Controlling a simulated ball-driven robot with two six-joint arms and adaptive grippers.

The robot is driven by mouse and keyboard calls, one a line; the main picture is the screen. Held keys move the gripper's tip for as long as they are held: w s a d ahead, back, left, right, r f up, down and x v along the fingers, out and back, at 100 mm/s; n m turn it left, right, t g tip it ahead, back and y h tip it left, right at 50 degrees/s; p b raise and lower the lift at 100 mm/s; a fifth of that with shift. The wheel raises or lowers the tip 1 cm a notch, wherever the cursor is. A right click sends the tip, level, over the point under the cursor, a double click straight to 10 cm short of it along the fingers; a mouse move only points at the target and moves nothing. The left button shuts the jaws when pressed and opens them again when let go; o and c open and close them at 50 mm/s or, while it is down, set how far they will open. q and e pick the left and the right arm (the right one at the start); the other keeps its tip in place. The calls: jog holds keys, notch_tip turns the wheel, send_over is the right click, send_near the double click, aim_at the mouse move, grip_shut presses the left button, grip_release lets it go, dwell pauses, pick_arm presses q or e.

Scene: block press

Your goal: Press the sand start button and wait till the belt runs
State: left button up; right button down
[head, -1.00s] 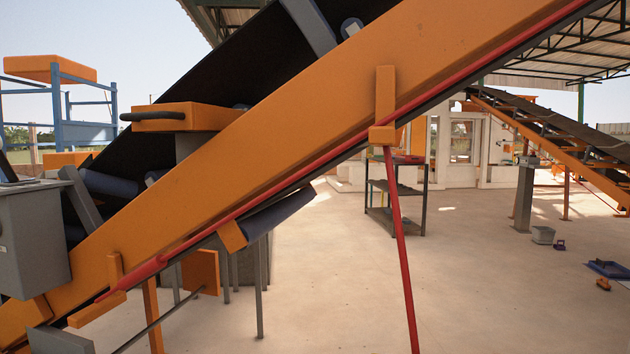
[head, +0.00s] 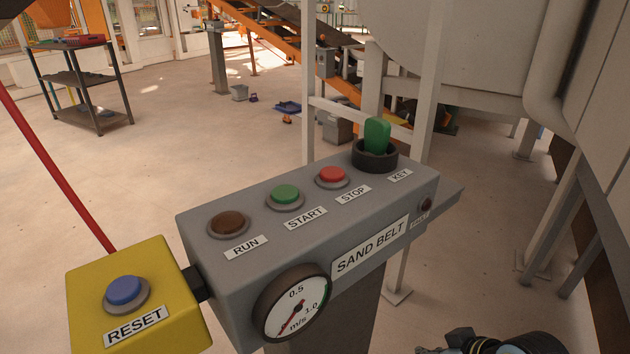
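The grey sand belt control box (head: 350,218) stands in the middle of the head view. Its green START button (head: 285,195) sits between the dark brown RUN lamp (head: 229,223), which looks unlit, and the red STOP button (head: 332,175). A green key (head: 377,136) stands upright in a black collar at the right end. The round m/s dial (head: 294,306) has its red needle pointing down and left, away from the 0.5 and 1.0 marks. My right gripper (head: 455,345) shows partly at the bottom edge, clear of the box; its fingers are mostly cut off. My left gripper is out of view.
A yellow box with a blue RESET button (head: 126,291) joins the control box's left side. A dark shelf (head: 80,80) stands back left. White posts (head: 430,80) and a large tank (head: 470,40) rise behind. Open floor lies at left.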

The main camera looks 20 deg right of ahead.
jog(key=w+a+r+n+t+y+p, duration=0.1)
jog(key=w+a+r, duration=0.15)
jog(key=r, duration=0.45)
jog(key=w+a+r+n+t+y, duration=0.1)
jog(key=w+a+r, duration=0.15)
jog(key=r, duration=0.45)
notch_tip(320, 180, up, 28)
jog(key=f+n+t+y+p, duration=0.1)
jog(key=n+t+y+p, duration=0.15)
jog(key=n+y, duration=0.35)
send_over(386, 208)
jog(key=s+a, duration=0.3)
jog(key=a, duration=0.2)
jog(key=shift+w+a+r+m+y+b, duration=0.1)
jog(key=shift+a+r+m+y+b, duration=0.15)
jog(key=shift+m+y+b, duration=0.15)
jog(key=shift+w+f, duration=0.1)
